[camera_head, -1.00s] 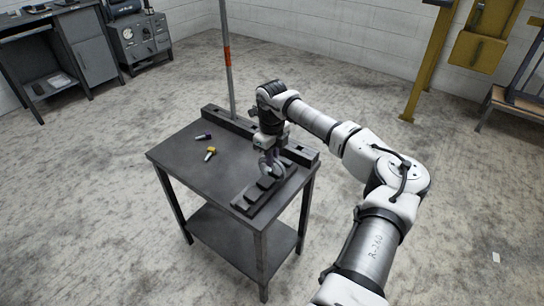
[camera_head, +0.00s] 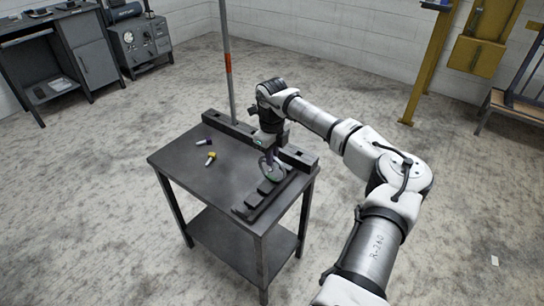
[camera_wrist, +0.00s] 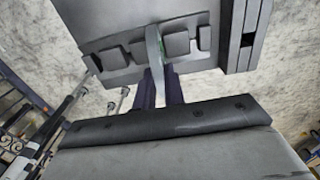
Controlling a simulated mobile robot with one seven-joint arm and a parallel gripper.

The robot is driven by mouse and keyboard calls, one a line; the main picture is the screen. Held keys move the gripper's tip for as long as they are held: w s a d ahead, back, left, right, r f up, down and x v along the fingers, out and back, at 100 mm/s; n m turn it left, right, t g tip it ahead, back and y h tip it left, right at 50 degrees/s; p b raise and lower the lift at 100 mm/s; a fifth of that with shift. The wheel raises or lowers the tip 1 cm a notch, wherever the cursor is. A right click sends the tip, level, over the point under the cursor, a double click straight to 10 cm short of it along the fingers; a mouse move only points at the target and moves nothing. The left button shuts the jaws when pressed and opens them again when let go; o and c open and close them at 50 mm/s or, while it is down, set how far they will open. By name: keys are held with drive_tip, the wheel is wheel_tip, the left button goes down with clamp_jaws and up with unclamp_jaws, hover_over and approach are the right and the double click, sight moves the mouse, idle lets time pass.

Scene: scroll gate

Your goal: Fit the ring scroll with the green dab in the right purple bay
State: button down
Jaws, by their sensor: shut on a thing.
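The ring scroll (camera_head: 279,177) is a thin grey ring with a green tint on it. My gripper (camera_head: 269,157) is shut on its upper part, and the ring hangs upright below the fingers over the dark slotted rack (camera_head: 250,212). In the wrist view the ring scroll (camera_wrist: 153,48) shows nearly edge-on between rack blocks, with a green dab on its right side. My gripper's two dark fingers (camera_wrist: 160,90) flank its near end. I cannot tell whether the ring touches the rack. No purple bay can be made out by colour.
A long dark bar (camera_head: 299,158) with square holes runs along the table's back edge, beside a pole (camera_head: 228,75). A blue-tipped piece (camera_head: 203,142) and a yellow-tipped piece (camera_head: 210,158) lie on the table (camera_head: 180,160). The table's left front is clear.

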drive_tip(key=shift+r, duration=0.2)
drive_tip(key=shift+r+p, duration=2.6)
drive_tip(key=shift+r, duration=1.85)
